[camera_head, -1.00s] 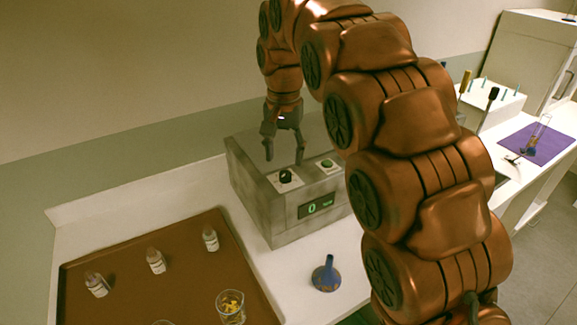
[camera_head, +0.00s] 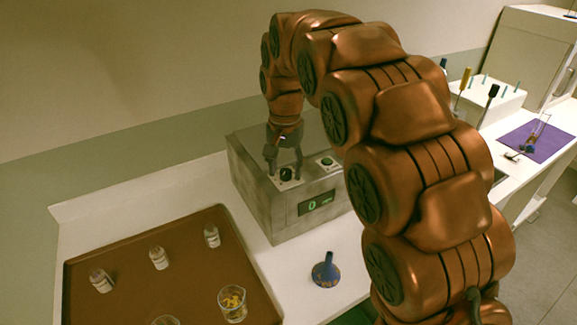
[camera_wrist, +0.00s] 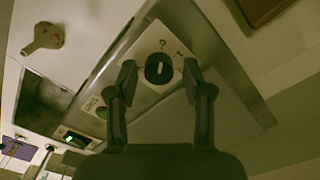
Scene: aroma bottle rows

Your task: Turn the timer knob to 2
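The timer knob (camera_head: 287,173) is a black dial on a white plate on top of a grey box (camera_head: 262,205). In the wrist view the knob (camera_wrist: 158,69) sits between my fingertips, with its pale mark lying along the picture's vertical. Some markings show on the plate, too small to read surely. My gripper (camera_head: 284,172) points down over the knob, one finger on each side. In the wrist view my gripper (camera_wrist: 159,75) is open, with a gap visible between each finger and the knob. A green display (camera_head: 316,203) on the box front seems to read 0.
A green button (camera_head: 327,161) sits right of the knob. A brown tray (camera_head: 222,225) at left holds small bottles and a glass of yellow pieces (camera_head: 232,303). A purple mat (camera_head: 537,142) lies at far right.

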